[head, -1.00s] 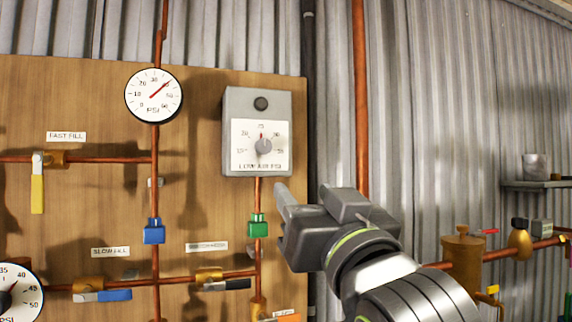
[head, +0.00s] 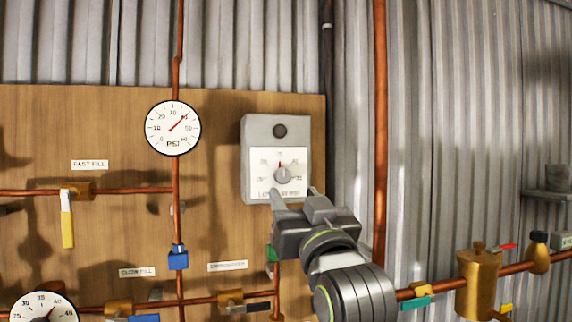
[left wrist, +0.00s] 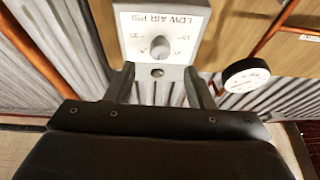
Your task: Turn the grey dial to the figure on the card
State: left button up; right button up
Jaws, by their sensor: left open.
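The grey dial (head: 282,175) sits on the white scale plate of a grey box marked LOW AIR PSI, with a red mark just above it near the top figure. It also shows in the left wrist view (left wrist: 160,47), upside down. My left gripper (head: 296,195) is open and empty, just below and in front of the dial, covering part of the plate's lower edge. In the left wrist view its two fingers (left wrist: 158,76) stand apart, with the dial beyond the gap between them. I cannot make out a separate card with a figure. My right gripper is not in view.
A round PSI gauge (head: 172,128) hangs left of the box on the wooden board (head: 110,120). Copper pipes, valves with coloured handles and a blue fitting (head: 178,258) are around it. A brass cylinder (head: 480,283) is at the lower right.

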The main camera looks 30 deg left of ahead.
aim_at(285, 178)
pick_arm(q)
jog(key=p+x, duration=0.2)
jog(key=x, duration=0.3)
jog(key=shift+s+r, duration=0.1)
jog(key=shift+r, duration=0.05)
jog(key=shift+w+a+r+p, duration=0.15)
jog(key=shift+w+a+p, duration=0.35)
jog(key=shift+p, duration=0.05)
jog(key=shift+c, duration=0.5)
jog(key=c, duration=0.9)
jog(key=shift+d+n+g+y+b, duration=0.1)
jog(key=shift+n+g+y+b, duration=0.45)
jog(key=shift+n+b, duration=0.7)
jog(key=n+g, duration=0.1)
jog(key=n, duration=0.1)
jog(key=n+g+b, duration=0.1)
jog(key=n, duration=0.1)
jog(key=shift+w+y, duration=0.1)
jog(key=shift+y, duration=0.15)
jog(key=n+g+b, duration=0.1)
jog(key=n+b, duration=0.1)
jog(key=n, duration=0.1)
jog(key=shift+n+g, duration=0.25)
jog(key=shift+w+d+r+n+g+b, duration=0.1)
jog(key=shift+n+g+b, duration=0.25)
jog(key=shift+n, duration=0.45)
jog(key=shift+r+n+g+b, duration=0.1)
jog(key=shift+n+g, duration=0.35)
jog(key=shift+n, duration=0.65)
